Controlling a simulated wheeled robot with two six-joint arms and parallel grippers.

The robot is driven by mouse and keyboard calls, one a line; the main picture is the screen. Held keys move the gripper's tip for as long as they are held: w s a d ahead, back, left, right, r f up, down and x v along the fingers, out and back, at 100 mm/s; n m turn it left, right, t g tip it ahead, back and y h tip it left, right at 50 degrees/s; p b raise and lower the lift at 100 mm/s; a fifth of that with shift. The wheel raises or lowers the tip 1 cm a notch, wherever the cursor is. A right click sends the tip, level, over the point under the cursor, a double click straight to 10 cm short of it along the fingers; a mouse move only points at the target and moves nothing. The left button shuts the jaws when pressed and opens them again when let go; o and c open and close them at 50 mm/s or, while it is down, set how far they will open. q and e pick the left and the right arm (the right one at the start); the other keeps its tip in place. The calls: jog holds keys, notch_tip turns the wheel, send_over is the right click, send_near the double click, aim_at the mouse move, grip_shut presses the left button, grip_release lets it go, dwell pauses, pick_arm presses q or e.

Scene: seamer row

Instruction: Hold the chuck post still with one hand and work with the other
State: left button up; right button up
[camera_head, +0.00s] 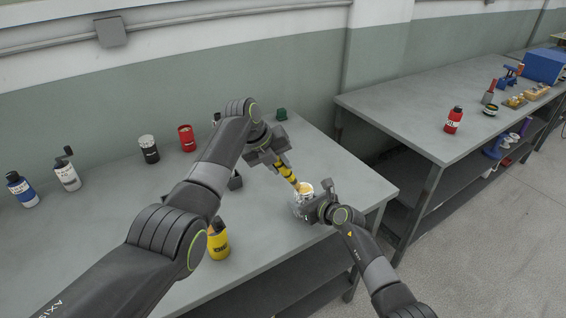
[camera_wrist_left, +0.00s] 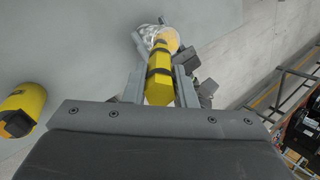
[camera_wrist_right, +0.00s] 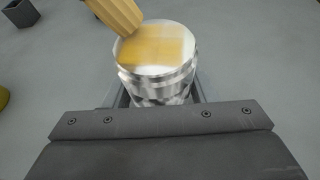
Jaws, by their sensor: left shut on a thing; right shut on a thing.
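The chuck post (camera_head: 299,209) is a shiny silver cylinder near the right front edge of the near bench. My right gripper (camera_head: 313,207) is shut around its side. In the right wrist view the post (camera_wrist_right: 157,70) stands between my fingers, its flat top showing a yellowish reflection. My left gripper (camera_head: 275,163) is shut on a yellow tool with black bands (camera_head: 286,172), held tilted, its end down toward the post. In the right wrist view the tool's end (camera_wrist_right: 118,14) overlaps the rim at the upper left; I cannot tell if it touches.
A yellow bottle (camera_head: 218,241) stands left of the post, near the front edge. A small dark box (camera_head: 235,182) stands behind it. Black (camera_head: 149,150), red (camera_head: 187,139) and several other containers line the back. A second bench (camera_head: 400,110) stands right, across a gap.

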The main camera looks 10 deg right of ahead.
pick_arm(q)
jog(key=shift+s+a, duration=0.15)
jog(key=shift+a, duration=0.35)
jog(key=shift+s+d, duration=0.25)
jog(key=shift+d, duration=0.65)
jog(key=shift+r, duration=3.55)
jog(key=shift+f, duration=0.2)
jog(key=shift+a+f+x, duration=0.1)
jog(key=shift+a+x, duration=0.05)
jog(key=shift+x, duration=1.2)
jog(key=shift+a+f+x, duration=0.1)
jog(key=shift+a+x, duration=0.1)
jog(key=shift+x, duration=1.2)
jog(key=shift+s+f, duration=0.15)
jog(key=shift+f, duration=0.6)
